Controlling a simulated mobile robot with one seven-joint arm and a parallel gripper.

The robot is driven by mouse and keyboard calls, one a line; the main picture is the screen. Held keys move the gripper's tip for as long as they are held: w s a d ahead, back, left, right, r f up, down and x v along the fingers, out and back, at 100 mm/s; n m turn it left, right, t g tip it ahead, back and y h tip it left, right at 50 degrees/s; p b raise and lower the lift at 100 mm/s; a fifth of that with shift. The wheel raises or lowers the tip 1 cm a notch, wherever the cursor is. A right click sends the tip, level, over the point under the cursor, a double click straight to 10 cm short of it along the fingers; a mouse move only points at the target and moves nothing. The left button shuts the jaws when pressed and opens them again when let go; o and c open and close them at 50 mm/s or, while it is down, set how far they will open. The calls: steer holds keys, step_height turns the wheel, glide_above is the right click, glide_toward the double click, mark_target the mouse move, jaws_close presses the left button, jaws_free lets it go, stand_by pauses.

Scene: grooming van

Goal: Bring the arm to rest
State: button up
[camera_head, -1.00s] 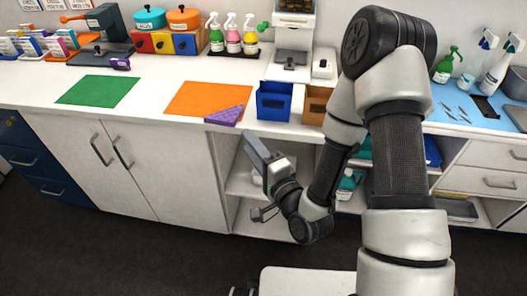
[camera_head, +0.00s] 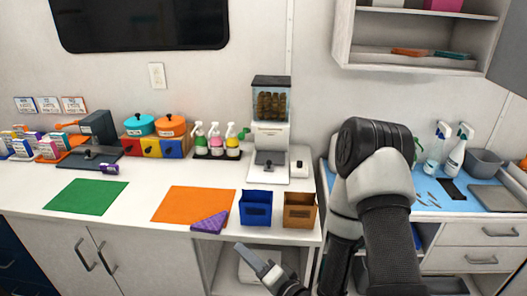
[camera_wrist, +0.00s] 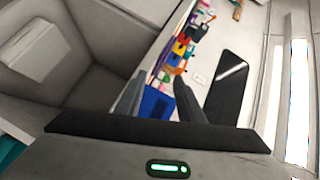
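My arm (camera_head: 385,215) rises at the right of the head view, folded at the elbow, in front of the counter.
The counter's front edge runs just above my gripper. A wall cabinet (camera_head: 430,60) hangs at upper right.

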steer(key=w+d+r+n+g+h+p, duration=0.25)
steer(key=w+d+r+n+h, duration=0.3)
steer(key=d+r, duration=0.4)
steer(key=s+d+r+h+p, duration=0.1)
steer(key=d+r+h+p, duration=0.15)
steer(key=r, duration=0.35)
steer(key=s+d+r+h+p, duration=0.1)
steer(key=d+r+h, duration=0.1)
steer(key=d+r, duration=0.25)
steer(key=s+d+r+g+p, duration=0.1)
steer(key=s+r+g, duration=0.1)
steer(key=s+r, duration=0.5)
steer(key=s+d+r+g+p, duration=0.1)
steer(key=s+r+g+p, duration=0.1)
steer(key=s+r, duration=0.5)
steer(key=s, duration=0.5)
steer(key=shift+s+r+n, duration=0.2)
steer(key=shift+s+n, duration=0.1)
steer(key=shift+n, duration=0.05)
steer(key=shift+o, duration=0.4)
